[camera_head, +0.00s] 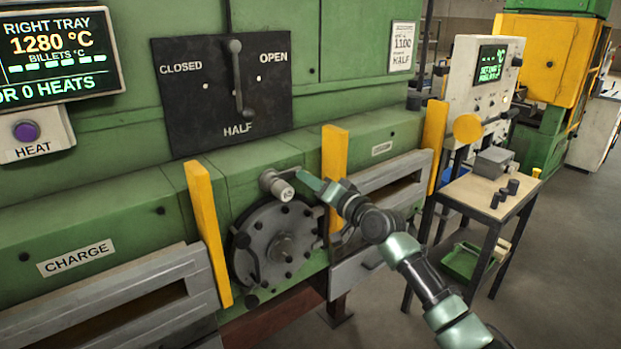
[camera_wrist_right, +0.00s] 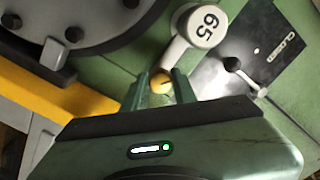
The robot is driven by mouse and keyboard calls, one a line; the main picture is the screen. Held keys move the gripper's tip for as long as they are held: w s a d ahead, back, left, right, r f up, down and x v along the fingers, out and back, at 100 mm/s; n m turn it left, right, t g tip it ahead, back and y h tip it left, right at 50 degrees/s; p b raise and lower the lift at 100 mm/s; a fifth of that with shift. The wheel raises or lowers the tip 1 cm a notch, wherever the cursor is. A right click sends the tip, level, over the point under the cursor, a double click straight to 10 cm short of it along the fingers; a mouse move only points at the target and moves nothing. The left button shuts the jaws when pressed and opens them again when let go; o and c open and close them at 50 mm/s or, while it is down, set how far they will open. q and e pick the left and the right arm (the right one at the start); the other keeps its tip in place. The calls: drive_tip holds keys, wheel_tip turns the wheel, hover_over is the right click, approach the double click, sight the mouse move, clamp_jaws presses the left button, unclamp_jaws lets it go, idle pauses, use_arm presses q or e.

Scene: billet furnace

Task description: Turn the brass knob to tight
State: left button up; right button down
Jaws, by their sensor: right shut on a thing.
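The brass knob (camera_wrist_right: 161,83) is a small round yellow piece with a dark line on its face. It sits between the fingertips of my right gripper (camera_wrist_right: 162,88) in the right wrist view, beside a grey fitting with a white round face marked 65 (camera_wrist_right: 205,24). In the head view my right gripper (camera_head: 303,178) reaches in from the right to this fitting (camera_head: 284,190), above a round grey flange (camera_head: 272,245). The knob is hidden there by the fingers. My right gripper is shut on the knob. My left gripper is not in view.
A black plate (camera_head: 215,95) above has a lever (camera_head: 238,80) pointing down at HALF. Yellow uprights (camera_head: 207,232) (camera_head: 334,160) flank the flange. A small table (camera_head: 486,195) with dark cylinders stands at right. The floor at lower right is clear.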

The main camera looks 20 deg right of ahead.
drive_tip(key=m+p, duration=0.5)
drive_tip(key=m, duration=0.5)
drive_tip(key=shift+r+m, duration=0.1)
drive_tip(key=shift+m, duration=0.2)
idle(0.4)
drive_tip(key=c, duration=1.1)
unclamp_jaws()
drive_tip(key=b+v, duration=0.1)
drive_tip(key=v, duration=0.7)
drive_tip(key=shift+a, duration=0.15)
